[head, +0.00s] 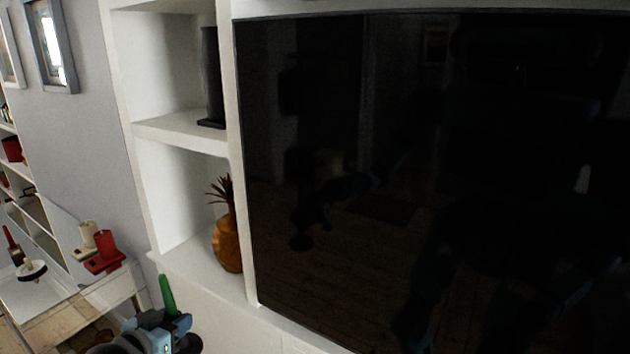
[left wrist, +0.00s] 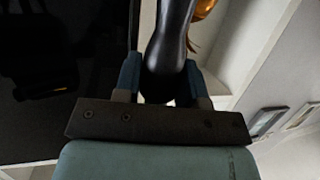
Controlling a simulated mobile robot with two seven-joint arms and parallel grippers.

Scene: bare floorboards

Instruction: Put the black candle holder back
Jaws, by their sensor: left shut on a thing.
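My left gripper (head: 170,328) is low in the head view, in front of and below the white shelf unit. It is shut on the black candle holder (left wrist: 172,42), whose glossy dark, curved body shows between the two blue fingers in the left wrist view. In the head view, the holder is mostly hidden by the gripper. A green candle-like stick (head: 167,294) rises just behind the gripper; I cannot tell whether it stands in the holder. My right gripper is not in view.
The white shelf unit (head: 180,136) has a tall black object (head: 213,78) above and an orange pineapple ornament (head: 228,244) below, with free room to its left. A large dark screen (head: 430,180) fills the right.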

